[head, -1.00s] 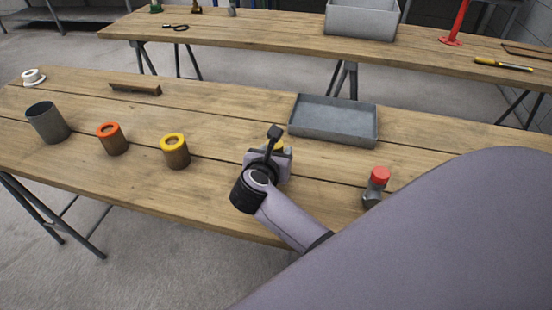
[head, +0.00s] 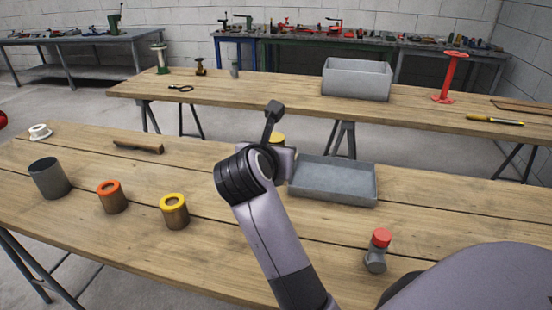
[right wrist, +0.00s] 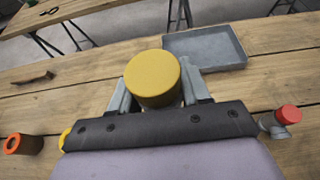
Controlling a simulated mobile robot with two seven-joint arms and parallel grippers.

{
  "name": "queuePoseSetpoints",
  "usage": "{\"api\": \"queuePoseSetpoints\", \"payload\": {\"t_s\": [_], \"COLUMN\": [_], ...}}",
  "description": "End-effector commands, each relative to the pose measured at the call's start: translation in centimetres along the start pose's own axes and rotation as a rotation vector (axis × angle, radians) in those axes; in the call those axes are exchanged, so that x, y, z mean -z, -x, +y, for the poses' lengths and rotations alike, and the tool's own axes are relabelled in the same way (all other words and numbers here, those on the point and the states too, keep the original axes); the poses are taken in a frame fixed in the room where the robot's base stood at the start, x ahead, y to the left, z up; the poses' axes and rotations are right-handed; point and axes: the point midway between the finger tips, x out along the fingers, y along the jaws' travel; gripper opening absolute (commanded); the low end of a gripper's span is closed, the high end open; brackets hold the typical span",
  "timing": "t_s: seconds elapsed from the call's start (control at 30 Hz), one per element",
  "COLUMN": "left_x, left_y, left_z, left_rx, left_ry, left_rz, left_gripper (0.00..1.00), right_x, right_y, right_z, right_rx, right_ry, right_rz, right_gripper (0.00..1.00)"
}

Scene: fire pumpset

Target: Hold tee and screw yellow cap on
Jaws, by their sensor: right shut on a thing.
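The yellow cap (right wrist: 153,76) is between the fingers of my right gripper (right wrist: 156,90), which is shut on it. In the head view a sliver of the yellow cap (head: 278,138) shows behind my right wrist, raised above the table. A grey pipe tee (head: 376,262) with a red cap (head: 381,237) on top stands near the front right of the table. It also shows at the right of the right wrist view (right wrist: 270,130), apart from my gripper. My left gripper is not in view.
A grey tray (head: 335,182) lies just right of my right gripper. A yellow-rimmed holder (head: 174,212), an orange-rimmed holder (head: 112,197), a grey cup (head: 48,178), a brown bar (head: 138,147) and a white piece (head: 40,132) stand or lie to the left. The table's front middle is clear.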

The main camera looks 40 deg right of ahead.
Motion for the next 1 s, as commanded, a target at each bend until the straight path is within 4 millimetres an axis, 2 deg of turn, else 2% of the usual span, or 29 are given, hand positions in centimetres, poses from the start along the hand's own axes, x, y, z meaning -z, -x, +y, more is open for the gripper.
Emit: {"api": "queuePoseSetpoints", "payload": {"t_s": [0.2,0.23,0.33,0.37,0.77,0.87,1.0], "left_x": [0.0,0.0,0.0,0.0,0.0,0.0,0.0], "left_y": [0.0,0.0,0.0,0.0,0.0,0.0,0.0], "left_z": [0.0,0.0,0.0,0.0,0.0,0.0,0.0], "left_rx": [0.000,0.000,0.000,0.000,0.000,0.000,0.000], "left_ry": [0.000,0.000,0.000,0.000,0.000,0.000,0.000], "left_rz": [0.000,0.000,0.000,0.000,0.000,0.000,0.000], "left_gripper": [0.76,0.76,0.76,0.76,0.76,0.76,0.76], "right_x": [-0.1,-0.1,-0.1,-0.1,0.1,0.8,2.7], "right_y": [0.0,0.0,0.0,0.0,-0.1,-0.3,-0.2], "right_z": [0.0,0.0,0.0,0.0,0.0,-0.1,0.1], "right_rx": [-0.001,-0.001,-0.001,-0.001,-0.018,-0.063,-0.190], "right_ry": [-0.002,-0.002,-0.002,-0.002,0.005,0.028,0.084], "right_rz": [-0.003,-0.003,-0.004,-0.004,-0.004,-0.005,-0.006], "right_gripper": [0.01,0.37,0.04,0.00,0.00,0.00,0.00]}}
